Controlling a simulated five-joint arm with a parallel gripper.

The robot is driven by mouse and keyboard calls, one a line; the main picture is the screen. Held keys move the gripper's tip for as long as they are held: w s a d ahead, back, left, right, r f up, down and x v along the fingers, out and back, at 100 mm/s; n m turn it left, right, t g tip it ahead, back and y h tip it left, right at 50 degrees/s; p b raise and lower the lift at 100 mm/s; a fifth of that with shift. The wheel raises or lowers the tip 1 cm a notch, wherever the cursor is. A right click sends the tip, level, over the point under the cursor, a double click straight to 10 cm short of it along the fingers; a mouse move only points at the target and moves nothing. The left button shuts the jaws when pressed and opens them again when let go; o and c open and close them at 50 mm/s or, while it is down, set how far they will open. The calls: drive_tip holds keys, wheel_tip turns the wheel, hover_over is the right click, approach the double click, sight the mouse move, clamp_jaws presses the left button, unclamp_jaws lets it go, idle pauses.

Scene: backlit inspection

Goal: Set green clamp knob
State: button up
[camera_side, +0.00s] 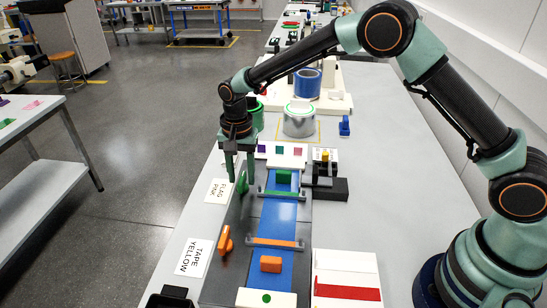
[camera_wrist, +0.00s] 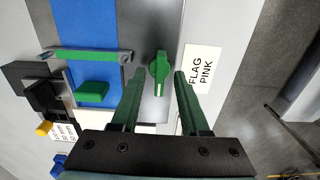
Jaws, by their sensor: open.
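The green clamp knob (camera_wrist: 159,70) has a white pointer line and sits on the grey strip beside the blue belt. In the wrist view it lies in the gap between the tips of my gripper (camera_wrist: 160,77), with space on both sides. My gripper's green fingers are open and hold nothing. In the side view my gripper (camera_side: 240,177) points down over the strip's left edge, and the green knob (camera_side: 243,186) is partly hidden by the fingers. A green bar (camera_wrist: 92,56) crosses the belt near a green block (camera_wrist: 92,91); it also shows in the side view (camera_side: 283,194).
An orange knob (camera_side: 225,240), orange bar (camera_side: 273,242) and orange block (camera_side: 271,264) are nearer the camera. Cards read FLAG PINK (camera_side: 217,191) and TAPE YELLOW (camera_side: 195,257). A black fixture (camera_side: 328,187) stands right of the belt; a metal can (camera_side: 299,122) stands behind.

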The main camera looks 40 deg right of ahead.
sight(242, 177)
wheel_tip(242, 177, up, 12)
idle(0.5)
drive_tip(key=shift+r, duration=0.2)
drive_tip(key=s+d+r+n+t, duration=0.3)
drive_tip(key=s+d+r+n, duration=0.1)
drive_tip(key=s+d+r, duration=0.45)
drive_tip(key=s+d+n+t, duration=0.2)
drive_tip(key=s+d+n, duration=0.3)
drive_tip(key=s, duration=0.7)
drive_tip(key=shift+d+f+t, duration=0.3)
drive_tip(key=shift+d+f, duration=0.15)
drive_tip(key=shift+d, duration=0.65)
